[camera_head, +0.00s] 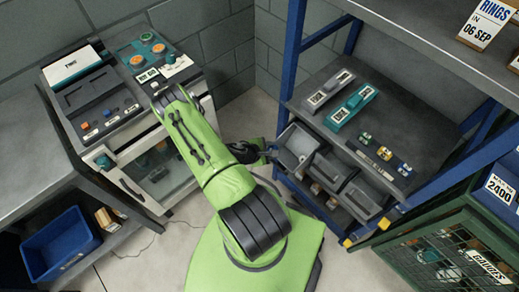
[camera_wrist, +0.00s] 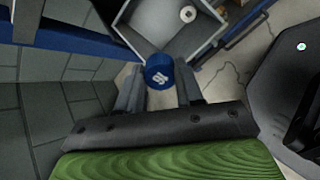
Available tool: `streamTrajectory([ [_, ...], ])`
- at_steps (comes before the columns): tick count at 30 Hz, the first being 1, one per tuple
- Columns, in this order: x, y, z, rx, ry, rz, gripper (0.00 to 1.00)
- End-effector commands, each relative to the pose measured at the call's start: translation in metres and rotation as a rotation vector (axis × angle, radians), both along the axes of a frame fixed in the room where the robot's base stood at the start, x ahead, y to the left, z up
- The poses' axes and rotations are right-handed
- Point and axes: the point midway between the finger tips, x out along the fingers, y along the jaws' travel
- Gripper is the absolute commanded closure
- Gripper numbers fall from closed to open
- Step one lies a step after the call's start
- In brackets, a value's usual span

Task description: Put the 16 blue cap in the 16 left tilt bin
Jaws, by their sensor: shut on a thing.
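My gripper (camera_head: 268,152) is beside the left tilt bin (camera_head: 296,148) at the shelf's front edge. In the wrist view my gripper (camera_wrist: 159,88) is shut on a blue cap (camera_wrist: 158,71) with a white number on top, too small to read surely. The cap does not show clearly in the head view. The left tilt bin stands tipped open; its grey wall also shows in the wrist view (camera_wrist: 132,38), just beyond the cap. A small white ring-like piece (camera_wrist: 187,14) lies inside it. The cap is outside the bin's opening, by its near corner.
More grey tilt bins, a middle one (camera_head: 330,170) and a right one (camera_head: 361,197), stand along the blue-framed shelf. Small parts and teal and grey blocks (camera_head: 350,107) lie on the shelf top. A glass-fronted cabinet (camera_head: 157,172) and blue crate (camera_head: 61,246) are at left.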

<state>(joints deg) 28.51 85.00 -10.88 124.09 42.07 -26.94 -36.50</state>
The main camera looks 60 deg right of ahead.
Motion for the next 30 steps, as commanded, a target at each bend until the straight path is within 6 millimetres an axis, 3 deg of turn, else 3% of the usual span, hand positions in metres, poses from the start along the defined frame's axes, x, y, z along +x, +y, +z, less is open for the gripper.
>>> streamTrajectory([
  [30,-0.025,-0.056,-0.057,-0.005,-0.002,0.0,0.92],
])
